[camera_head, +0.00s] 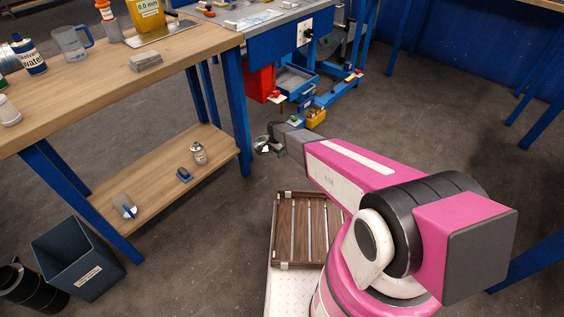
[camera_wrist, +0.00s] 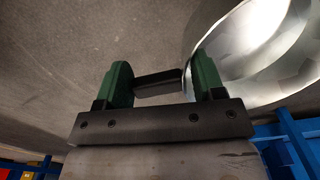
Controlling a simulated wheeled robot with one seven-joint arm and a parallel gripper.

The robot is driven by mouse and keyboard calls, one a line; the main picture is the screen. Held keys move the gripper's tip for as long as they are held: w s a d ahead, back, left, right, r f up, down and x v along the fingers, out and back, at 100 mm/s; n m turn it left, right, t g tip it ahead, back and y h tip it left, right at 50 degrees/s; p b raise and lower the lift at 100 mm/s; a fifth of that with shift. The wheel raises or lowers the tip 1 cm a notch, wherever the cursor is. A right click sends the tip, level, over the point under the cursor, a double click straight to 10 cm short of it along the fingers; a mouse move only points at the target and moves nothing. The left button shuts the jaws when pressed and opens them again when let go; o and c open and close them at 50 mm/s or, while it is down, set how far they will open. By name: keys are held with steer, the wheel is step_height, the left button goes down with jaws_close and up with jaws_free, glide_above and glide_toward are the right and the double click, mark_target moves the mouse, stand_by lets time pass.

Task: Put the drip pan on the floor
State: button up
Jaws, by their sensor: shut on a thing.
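My gripper (camera_head: 272,142) is out at the end of my arm, to the right of the wooden bench and above the grey floor (camera_head: 229,219). In the wrist view, its green-padded fingers (camera_wrist: 162,78) are shut on a dark bar that looks like a handle. A shiny, round metal pan (camera_wrist: 268,50) fills the upper right there, against the right finger; I take it to be the drip pan. In the head view it is only a small silvery shape (camera_head: 262,148) at the gripper, mostly hidden.
The wooden bench (camera_head: 110,70) has blue legs and a lower shelf (camera_head: 150,182). A dark bin (camera_head: 78,258) stands at the lower left. A slatted wooden crate (camera_head: 297,230) lies near my base. Blue frames stand behind; open floor lies between bench and crate.

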step_height(320, 180, down, 6)
steer(key=a+r, duration=0.1)
steer(key=a, duration=0.1)
glide_above(291, 170)
step_height(291, 170, down, 8)
steer(key=shift+s+r, duration=0.15)
steer(key=shift+f, duration=1.95)
steer(key=o, duration=1.5)
steer(key=shift+c, duration=0.2)
steer(key=shift+r, duration=0.15)
